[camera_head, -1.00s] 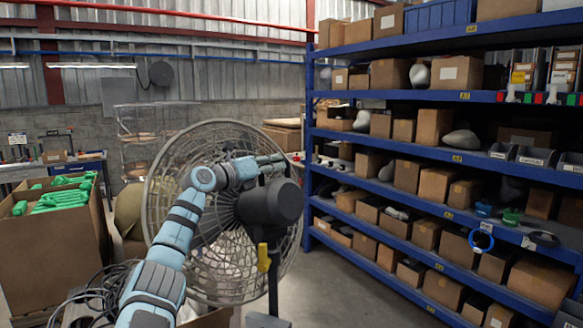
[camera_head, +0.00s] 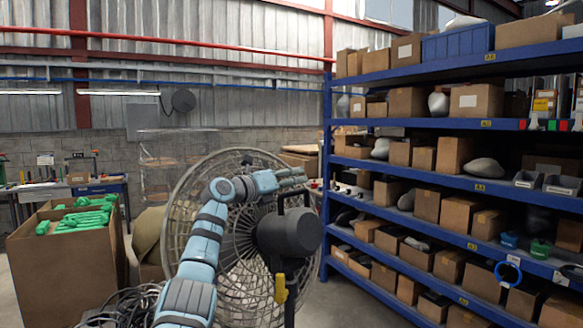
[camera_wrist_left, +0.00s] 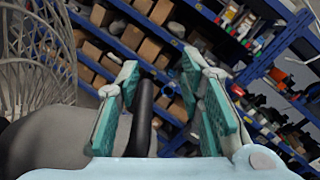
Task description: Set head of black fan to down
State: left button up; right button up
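The black fan's round wire cage (camera_head: 190,205) stands roughly upright in the middle of the head view, with its dark motor housing (camera_head: 290,232) facing me. A black handle rises from the housing; it shows in the wrist view (camera_wrist_left: 141,120) as a dark bar. A yellow knob (camera_head: 280,288) sits below the housing. My left gripper (camera_head: 293,178) is at the top of the handle. In the wrist view its teal-padded fingers (camera_wrist_left: 165,105) are spread, with the handle between them, nearer the left finger. Contact with the handle cannot be told. My right gripper is out of view.
A blue shelf rack (camera_head: 455,183) with boxes and parts stands close on the right. A cardboard box of green parts (camera_head: 65,265) stands at the left. Coiled dark cables (camera_head: 120,305) lie at the lower left, near my left arm. A workbench (camera_head: 100,187) stands behind.

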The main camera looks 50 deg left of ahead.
pick_arm(q)
jog(key=r, duration=0.6)
jog(key=shift+d+r, duration=0.2)
jog(key=shift+d, duration=0.05)
jog(key=shift+a+f, duration=0.1)
jog(key=shift+a, duration=0.1)
jog(key=shift+d, duration=0.15)
